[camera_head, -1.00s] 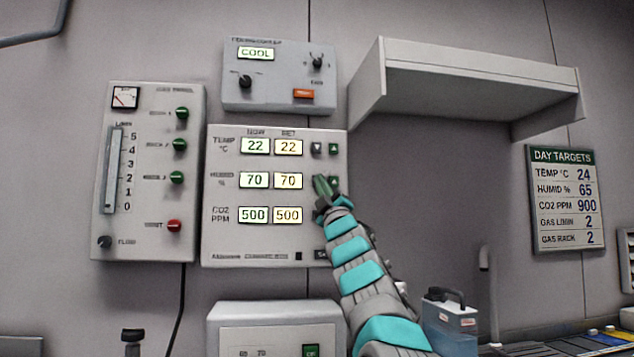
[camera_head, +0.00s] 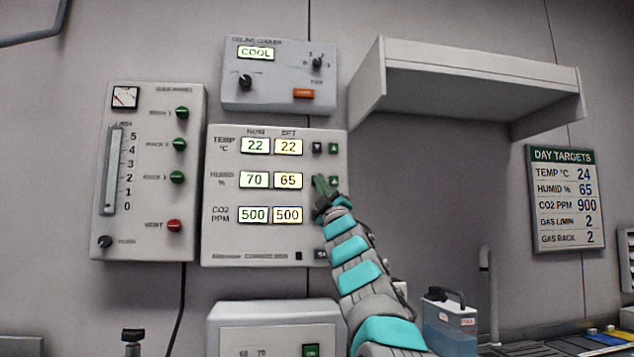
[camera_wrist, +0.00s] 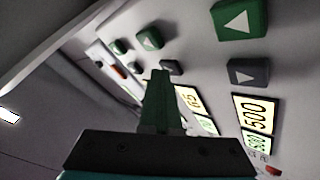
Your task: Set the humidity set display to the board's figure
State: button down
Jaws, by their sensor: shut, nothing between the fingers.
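The humidity set display (camera_head: 288,181) on the grey control panel (camera_head: 222,250) reads 65, and the humidity now display (camera_head: 254,180) beside it reads 70. The day targets board (camera_head: 566,245) on the right lists HUMID % 65. My gripper (camera_head: 321,186) is shut and empty, with its green fingers at the humidity row's buttons. They hide the humidity down button in the head view. In the wrist view the fingertips (camera_wrist: 160,78) are close to a grey button (camera_wrist: 172,67); I cannot tell whether they touch it. The humidity up button (camera_head: 334,181) shows to their right.
The temperature set display (camera_head: 288,147) reads 22 and the CO2 set display (camera_head: 287,214) reads 500. A cooler box (camera_head: 270,90) is above, a gas panel (camera_head: 150,235) at left, and a shelf (camera_head: 480,85) at upper right.

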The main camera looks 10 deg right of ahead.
jog(key=shift+f, duration=0.1)
jog(key=shift+s+b, duration=0.85)
jog(key=shift+s, duration=0.05)
jog(key=shift+s, duration=0.1)
jog(key=s+b, duration=0.3)
jog(key=s, duration=0.1)
jog(key=shift+s+b, duration=0.35)
jog(key=shift+b, duration=0.05)
